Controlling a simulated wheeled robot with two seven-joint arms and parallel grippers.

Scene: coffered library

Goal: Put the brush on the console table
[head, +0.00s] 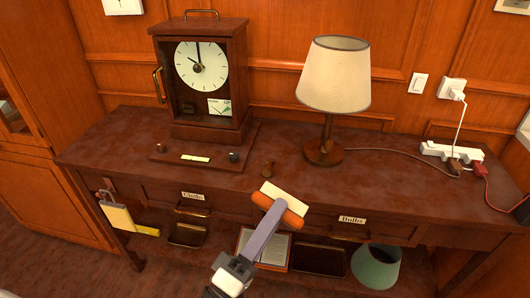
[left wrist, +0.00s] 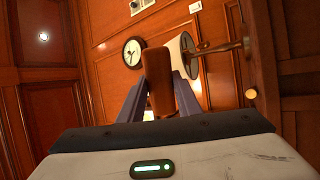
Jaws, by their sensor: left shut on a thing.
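The brush has an orange-brown back (head: 291,212) and a cream strip (head: 284,194), taken to be its bristles. My left gripper (head: 268,222) is shut on it and holds it at the table's front edge in the picture; I cannot tell its exact height. In the left wrist view the brush (left wrist: 160,80) stands between my two fingers. The console table (head: 112,143) is dark reddish wood with drawers, against the panelled wall. My right gripper is not in view.
Below are an open book (head: 275,250) and a green bin (head: 376,268). Bare tabletop shows right of the lamp.

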